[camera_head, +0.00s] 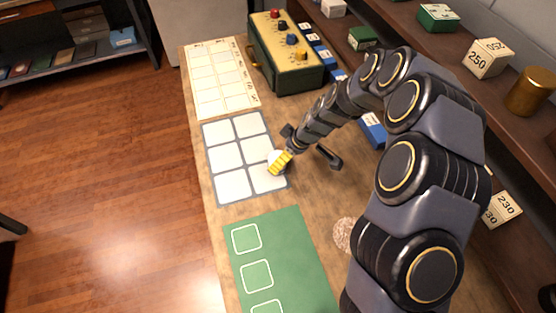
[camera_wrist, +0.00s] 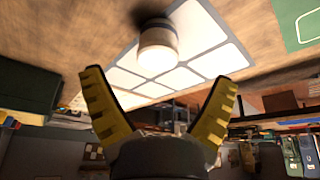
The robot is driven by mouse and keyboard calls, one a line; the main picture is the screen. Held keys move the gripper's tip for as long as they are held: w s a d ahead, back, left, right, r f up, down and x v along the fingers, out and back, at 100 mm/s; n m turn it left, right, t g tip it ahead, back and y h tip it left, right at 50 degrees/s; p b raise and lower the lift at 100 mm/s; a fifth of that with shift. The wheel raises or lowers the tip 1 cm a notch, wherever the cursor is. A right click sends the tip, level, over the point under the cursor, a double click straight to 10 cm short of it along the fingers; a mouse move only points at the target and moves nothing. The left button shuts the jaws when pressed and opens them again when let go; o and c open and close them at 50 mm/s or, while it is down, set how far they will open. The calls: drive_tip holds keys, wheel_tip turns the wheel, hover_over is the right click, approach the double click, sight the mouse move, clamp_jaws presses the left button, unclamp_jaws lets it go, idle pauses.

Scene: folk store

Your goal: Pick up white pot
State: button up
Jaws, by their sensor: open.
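The white pot (camera_wrist: 158,47) is a small, round, pale piece on the white-squared mat (camera_wrist: 205,30) in the wrist view. In the head view only a sliver of white pot (camera_head: 273,155) shows beside my yellow fingers, the rest hidden behind them. The mat (camera_head: 228,136) has light squares with a grey-blue border. My gripper (camera_wrist: 159,78) is open, its two yellow fingers spread apart, with the pot beyond and between the tips. Nothing is held. In the head view my gripper (camera_head: 280,162) is low over the right side of the mat.
A box with coloured knobs (camera_head: 285,55) stands at the back of the table. A white paper grid (camera_head: 220,85) lies behind the mat, and a green mat (camera_head: 285,260) lies in front. Shelves with number blocks (camera_head: 488,58) line the right side. A pinkish round patch (camera_head: 343,234) is near my arm.

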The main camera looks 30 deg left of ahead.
drive_tip(key=x, duration=0.6)
drive_tip(key=shift+w+a+f, duration=0.15)
drive_tip(key=shift+a+f, duration=0.05)
drive_tip(key=shift+a, duration=0.05)
drive_tip(key=c, duration=1.2)
